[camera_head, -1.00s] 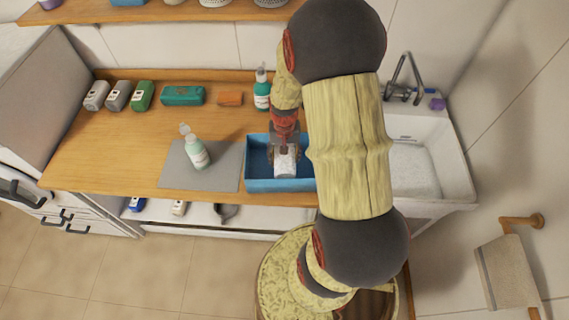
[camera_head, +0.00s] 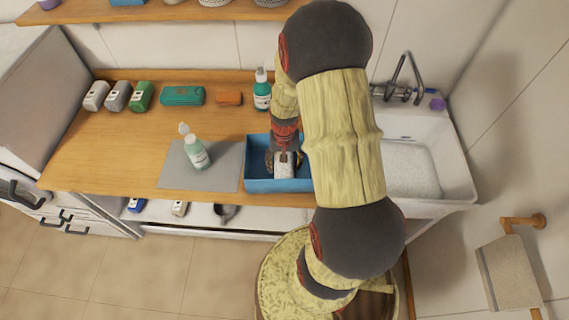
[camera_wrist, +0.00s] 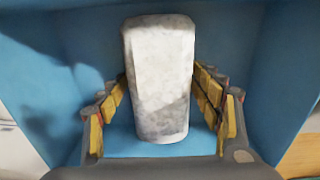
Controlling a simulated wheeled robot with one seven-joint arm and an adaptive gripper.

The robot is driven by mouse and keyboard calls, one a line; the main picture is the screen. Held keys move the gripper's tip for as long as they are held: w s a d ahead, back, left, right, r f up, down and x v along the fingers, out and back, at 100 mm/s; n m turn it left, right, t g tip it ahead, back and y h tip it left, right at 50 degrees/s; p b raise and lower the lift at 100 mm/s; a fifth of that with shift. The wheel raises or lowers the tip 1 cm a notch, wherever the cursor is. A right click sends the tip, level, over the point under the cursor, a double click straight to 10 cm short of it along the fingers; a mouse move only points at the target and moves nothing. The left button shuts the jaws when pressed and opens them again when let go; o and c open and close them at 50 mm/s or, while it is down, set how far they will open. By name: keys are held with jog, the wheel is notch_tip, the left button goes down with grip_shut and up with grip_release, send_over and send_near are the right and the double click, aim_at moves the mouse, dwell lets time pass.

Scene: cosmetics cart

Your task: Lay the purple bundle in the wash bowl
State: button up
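A blue bin (camera_head: 280,186) stands at the counter's front edge. My gripper (camera_head: 284,160) reaches down into it, with a white-grey block (camera_head: 284,169) between its fingers. In the wrist view the block (camera_wrist: 158,80) stands between the yellow-padded fingers of my gripper (camera_wrist: 160,85). Gaps show beside the nearer pads; whether the tips touch it is unclear. A small purple thing (camera_head: 438,104) sits on the sink's back right ledge, possibly the bundle. The white sink (camera_head: 455,160) is partly behind my arm. I see no separate wash bowl.
A pump bottle (camera_head: 196,153) stands on a grey mat (camera_head: 172,178), left of the bin. A green pump bottle (camera_head: 262,95) stands behind the bin. A tap (camera_head: 404,80) rises behind the sink.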

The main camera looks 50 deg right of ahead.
jog(key=shift+o, duration=0.4)
jog(key=shift+r, duration=0.55)
notch_tip(320, 180, up, 11)
jog(key=shift+f+p, duration=0.1)
jog(key=shift+p, duration=0.7)
jog(key=a+r+n+t+h, duration=0.1)
jog(key=a+r+n+t, duration=0.25)
jog(key=a+r, duration=1)
jog(key=s+a+r+n+t+y, duration=0.1)
jog(key=s+a+r+n+t, duration=0.1)
jog(key=s+a+r+n, duration=0.3)
jog(key=s+a+r, duration=0.2)
jog(key=a+r, duration=0.2)
jog(key=r, duration=0.2)
jog(key=shift+s, duration=0.3)
jog(key=shift+a+n, duration=0.1)
jog(key=shift+n, duration=0.15)
